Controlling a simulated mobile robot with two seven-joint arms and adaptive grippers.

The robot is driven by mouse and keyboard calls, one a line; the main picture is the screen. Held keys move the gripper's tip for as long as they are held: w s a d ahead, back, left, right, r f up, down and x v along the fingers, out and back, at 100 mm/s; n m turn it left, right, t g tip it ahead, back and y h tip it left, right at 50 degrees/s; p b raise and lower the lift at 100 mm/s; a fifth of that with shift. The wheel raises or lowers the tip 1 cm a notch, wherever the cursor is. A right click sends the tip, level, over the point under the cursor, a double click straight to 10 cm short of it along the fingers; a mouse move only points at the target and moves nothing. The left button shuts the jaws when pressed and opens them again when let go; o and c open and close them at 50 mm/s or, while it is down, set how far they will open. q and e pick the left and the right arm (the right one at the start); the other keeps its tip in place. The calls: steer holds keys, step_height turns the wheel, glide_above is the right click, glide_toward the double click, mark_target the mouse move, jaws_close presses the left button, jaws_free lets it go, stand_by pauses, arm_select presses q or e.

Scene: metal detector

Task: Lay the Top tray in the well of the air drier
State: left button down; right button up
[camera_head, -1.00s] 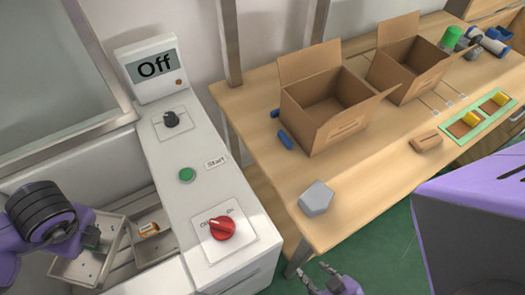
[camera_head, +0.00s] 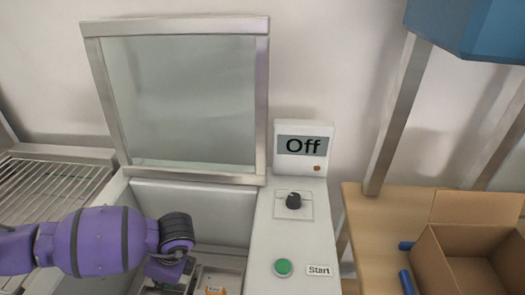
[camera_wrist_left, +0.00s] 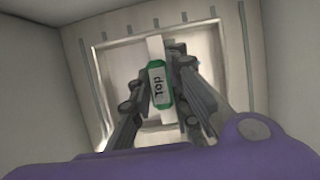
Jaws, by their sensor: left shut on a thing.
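The air drier (camera_head: 264,205) is a white machine with its glass lid (camera_head: 180,95) standing open and a display reading "Off". Its well shows below the lid, partly hidden by my left arm. My left gripper (camera_head: 168,275) reaches down into the well. In the left wrist view my left gripper (camera_wrist_left: 160,92) is shut on the green handle marked "Top" (camera_wrist_left: 158,84) of the Top tray (camera_wrist_left: 101,70). The pale tray is framed by the well walls. I cannot tell whether it touches the well floor. My right gripper is out of view.
A black knob (camera_head: 293,201) and a green Start button (camera_head: 283,267) are on the drier's right panel. A wire rack (camera_head: 50,190) is at the left. A wooden table (camera_head: 365,225) with a cardboard box (camera_head: 470,255) stands at the right. A blue object (camera_head: 470,30) hangs top right.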

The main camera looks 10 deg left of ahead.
arm_select(q)
step_height(320, 180, down, 2)
steer(key=shift+f, duration=0.25)
steer(key=c, duration=1.6)
jaws_free()
steer(key=shift+c, duration=0.2)
steer(key=v, duration=1.2)
steer(key=shift+p, duration=0.3)
steer(key=shift+w+r, duration=0.1)
